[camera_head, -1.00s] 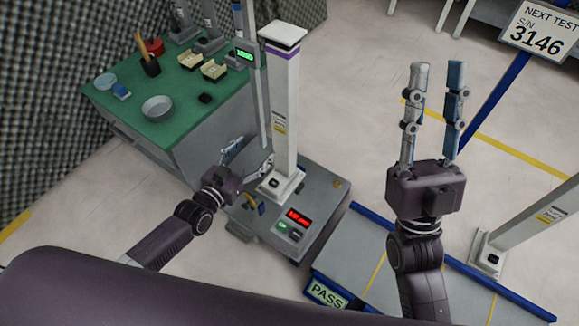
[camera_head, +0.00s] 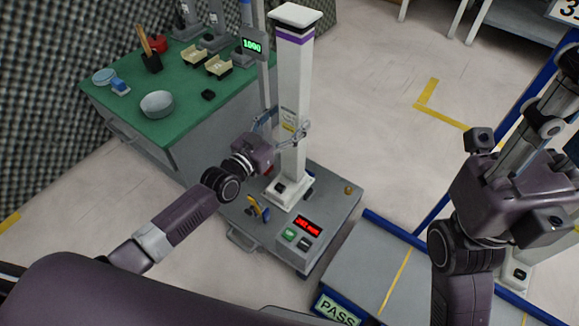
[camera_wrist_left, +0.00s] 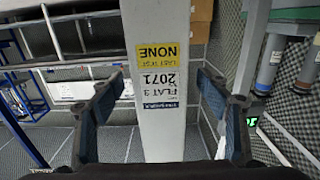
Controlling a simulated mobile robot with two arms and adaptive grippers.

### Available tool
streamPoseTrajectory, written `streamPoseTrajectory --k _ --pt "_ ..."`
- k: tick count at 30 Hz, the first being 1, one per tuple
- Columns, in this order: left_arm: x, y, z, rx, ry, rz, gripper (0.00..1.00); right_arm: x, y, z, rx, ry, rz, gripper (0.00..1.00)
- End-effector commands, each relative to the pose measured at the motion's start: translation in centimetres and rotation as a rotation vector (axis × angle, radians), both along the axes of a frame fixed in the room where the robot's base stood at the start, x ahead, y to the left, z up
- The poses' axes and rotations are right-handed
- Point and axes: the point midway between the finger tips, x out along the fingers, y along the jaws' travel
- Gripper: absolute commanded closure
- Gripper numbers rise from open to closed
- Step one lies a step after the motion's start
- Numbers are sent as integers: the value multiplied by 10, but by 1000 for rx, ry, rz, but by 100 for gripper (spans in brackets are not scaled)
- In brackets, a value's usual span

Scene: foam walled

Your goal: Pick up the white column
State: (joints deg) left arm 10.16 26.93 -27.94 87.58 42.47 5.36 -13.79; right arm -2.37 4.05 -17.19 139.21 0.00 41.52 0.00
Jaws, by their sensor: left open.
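The white column (camera_head: 295,90) with a purple band near its top stands upright on the grey test platform (camera_head: 330,215). My left gripper (camera_head: 284,127) is open at about mid-height of the column, with its fingers on either side of it. In the left wrist view the column (camera_wrist_left: 158,60) runs between the two spread fingers (camera_wrist_left: 155,105), with visible gaps on both sides. Its label reads upside down "FLAT 3 2071" and "LAST TEST NONE". My right gripper (camera_head: 545,110) is at the right edge, and its fingers are partly cut off and hard to read.
A green-topped bench (camera_head: 190,115) with a bowl (camera_head: 157,104) and small parts stands at the left. A grey post (camera_head: 262,80) with a green display is close behind the column. A blue-edged tray (camera_head: 375,270) marked PASS lies right of the platform.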

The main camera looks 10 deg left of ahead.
Motion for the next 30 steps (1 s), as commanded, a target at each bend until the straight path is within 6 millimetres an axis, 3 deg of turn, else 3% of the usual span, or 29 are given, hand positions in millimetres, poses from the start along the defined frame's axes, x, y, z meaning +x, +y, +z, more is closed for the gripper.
streamPoseTrajectory --k 3,11,30 --pt "9 -4 -1 0 -1 0 30 -1 0 1 -1 -15 -1 72" --pt "9 -4 0 1 1 0 33 -1 1 3 -2 -15 -1 72" --pt "9 -4 0 1 1 0 100 -1 1 2 -2 -14 0 72"
